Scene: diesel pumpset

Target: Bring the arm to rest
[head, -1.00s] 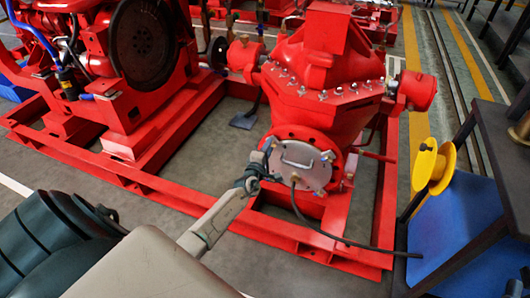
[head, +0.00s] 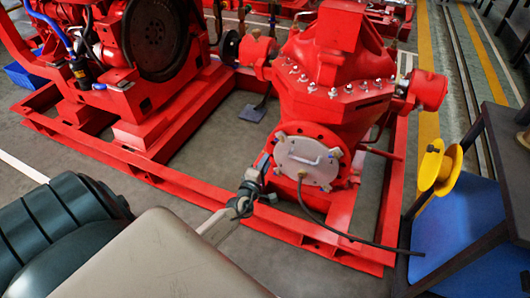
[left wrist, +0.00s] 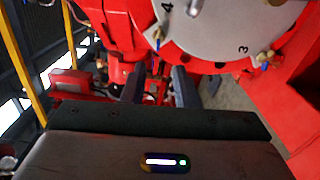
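My left arm comes in from the lower left of the head view. Its gripper (head: 262,172) is just left of and below the round grey cover plate (head: 310,163) on the red pump (head: 335,95). The left wrist view shows the two dark fingers (left wrist: 158,88) spread apart with nothing held between them. The cover plate also fills the top of that view (left wrist: 225,22), with the numbers 4 and 3 and small clamps at its rim. Whether the gripper touches the plate's rim is hard to tell. My right gripper is not in view.
A red base frame (head: 285,229) runs under the pump and the engine (head: 150,45). A black hose (head: 350,237) hangs from the plate and trails right.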

